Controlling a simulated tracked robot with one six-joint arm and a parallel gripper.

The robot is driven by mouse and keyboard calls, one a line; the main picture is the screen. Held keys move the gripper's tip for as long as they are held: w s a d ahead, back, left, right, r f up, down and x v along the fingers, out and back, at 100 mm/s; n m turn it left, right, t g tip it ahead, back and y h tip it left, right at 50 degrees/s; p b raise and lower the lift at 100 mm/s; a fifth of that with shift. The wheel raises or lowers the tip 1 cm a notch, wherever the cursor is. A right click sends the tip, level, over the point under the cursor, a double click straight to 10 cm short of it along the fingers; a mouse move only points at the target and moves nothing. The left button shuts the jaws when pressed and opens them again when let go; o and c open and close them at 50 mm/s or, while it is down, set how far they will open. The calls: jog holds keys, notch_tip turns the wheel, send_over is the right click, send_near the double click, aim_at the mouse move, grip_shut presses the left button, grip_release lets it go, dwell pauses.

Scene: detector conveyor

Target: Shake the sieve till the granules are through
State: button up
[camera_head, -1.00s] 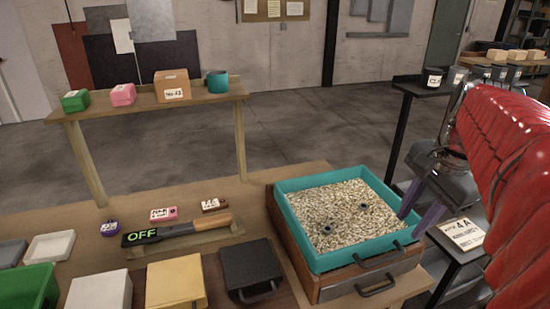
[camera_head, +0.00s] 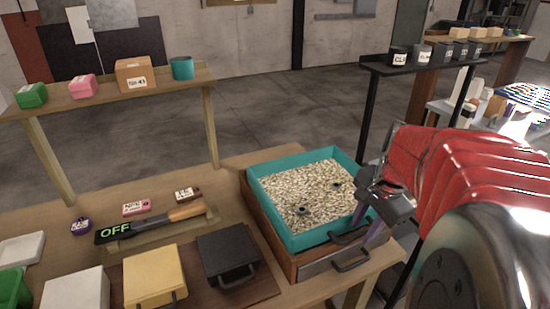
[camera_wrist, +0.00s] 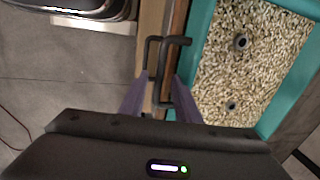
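The sieve (camera_head: 285,240) is a square teal frame on a wooden box, full of pale granules (camera_head: 300,192). Two small dark ring-like pieces lie among the granules. A dark handle (camera_head: 350,234) sticks out from the sieve's near side. In the wrist view the sieve (camera_wrist: 198,35) is at the right, with its handle (camera_wrist: 183,41) ahead of my gripper (camera_wrist: 160,80). My gripper's purple fingers stand apart with nothing clearly clamped. In the head view my gripper (camera_head: 366,236) points down by the sieve's near right corner; its fingertips are partly hidden.
The wooden box (camera_head: 303,270) has a second dark handle (camera_head: 350,261) below the sieve's. A detector wand (camera_head: 150,226) reading OFF lies on a rest to the left. Yellow (camera_head: 155,276) and black (camera_head: 228,255) lidded boxes stand nearby. A rack (camera_head: 420,66) with dark cups rises behind right.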

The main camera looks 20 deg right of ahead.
jog(key=shift+w+f, duration=0.1)
jog(key=shift+f, duration=0.4)
grip_shut()
dwell(0.4)
